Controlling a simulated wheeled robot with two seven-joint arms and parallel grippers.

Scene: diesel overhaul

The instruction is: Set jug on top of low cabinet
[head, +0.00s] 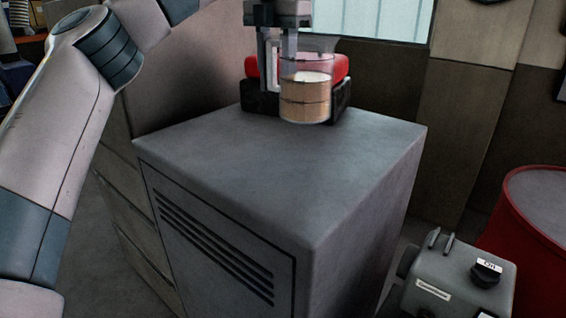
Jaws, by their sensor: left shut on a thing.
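The jug (305,98) is a clear vessel with tan liquid in its lower part. It is upright over the far part of the grey low cabinet (275,165). My left gripper (278,65) points down and is shut on the jug at its left side. I cannot tell whether the jug's base touches the cabinet top or hangs just above it. The cabinet has a slotted vent on its front. My right gripper is not in view.
A red and black object (260,95) stands behind the jug at the cabinet's back edge. A grey box with a black knob (465,275) and a red drum (535,225) stand at the right. The cabinet top's front and middle are clear.

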